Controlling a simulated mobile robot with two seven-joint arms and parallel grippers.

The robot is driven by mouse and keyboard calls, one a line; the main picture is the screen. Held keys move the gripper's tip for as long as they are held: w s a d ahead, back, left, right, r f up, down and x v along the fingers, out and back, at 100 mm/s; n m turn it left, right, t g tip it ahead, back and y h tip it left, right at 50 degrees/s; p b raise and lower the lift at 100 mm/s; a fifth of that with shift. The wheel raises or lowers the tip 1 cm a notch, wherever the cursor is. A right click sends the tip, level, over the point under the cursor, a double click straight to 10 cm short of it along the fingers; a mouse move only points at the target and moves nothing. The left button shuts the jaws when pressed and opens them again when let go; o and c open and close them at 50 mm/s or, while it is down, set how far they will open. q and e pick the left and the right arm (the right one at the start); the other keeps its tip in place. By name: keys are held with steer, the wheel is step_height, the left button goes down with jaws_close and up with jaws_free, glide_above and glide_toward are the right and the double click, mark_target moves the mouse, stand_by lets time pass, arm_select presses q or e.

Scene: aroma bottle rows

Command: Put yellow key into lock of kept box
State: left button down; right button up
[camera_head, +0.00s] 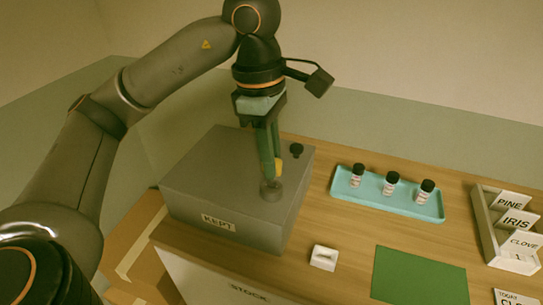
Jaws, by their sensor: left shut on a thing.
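The grey kept box (210,180) stands on the left of the table, with a label reading KEPT (218,223) on its front. Its round lock (271,189) sits on the top, near the right front. My left gripper (271,165) points down over the lid, shut on the yellow key (279,166). My right gripper is not in view.
A dark knob (297,150) stands on the lid behind the lock. A teal tray (400,206) holds 3 small bottles. A white block (323,257) and a green mat (420,277) lie in front. A card holder (483,220) with PINE, IRIS and CLOVE cards is at right.

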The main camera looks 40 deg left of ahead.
arm_select(q)
steer(key=shift+f+b, duration=0.75)
steer(key=shift+f, duration=0.2)
steer(key=c, duration=0.8)
jaws_free()
steer(key=shift+r, duration=0.1)
steer(key=shift+c, duration=0.2)
step_height(320, 180, up, 12)
steer(key=a+p, duration=0.1)
steer(key=p, duration=0.3)
steer(key=shift+s+a+r+p, duration=0.15)
steer(key=shift+a+r+p, duration=0.05)
steer(key=shift+p, duration=0.1)
